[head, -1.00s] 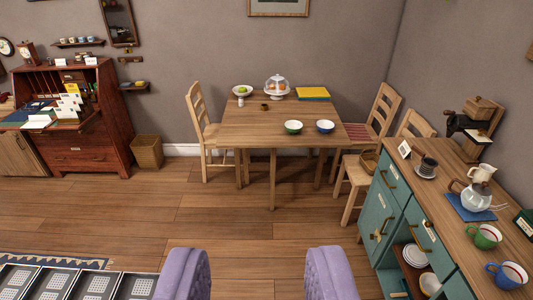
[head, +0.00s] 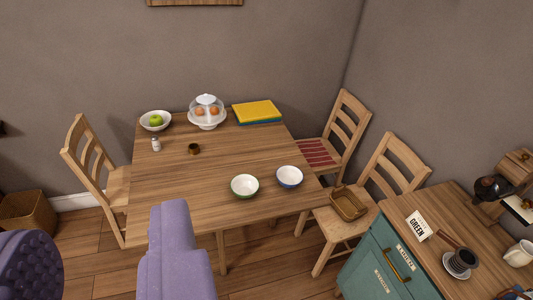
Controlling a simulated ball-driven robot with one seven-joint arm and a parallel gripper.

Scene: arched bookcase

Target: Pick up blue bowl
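The blue bowl (head: 289,178), white inside with a blue outside, stands upright on the wooden dining table (head: 190,215) near its right front corner. It looks empty and nothing covers it. A green bowl (head: 245,187), also white inside, stands just left of it with a small gap between them. My gripper is not in view.
On the table are a white bowl with a green apple (head: 155,121), a domed cake stand (head: 207,113), yellow and blue books (head: 256,112) and a shaker (head: 156,144). Wooden chairs and a teal cabinet (head: 372,270) stand at right.

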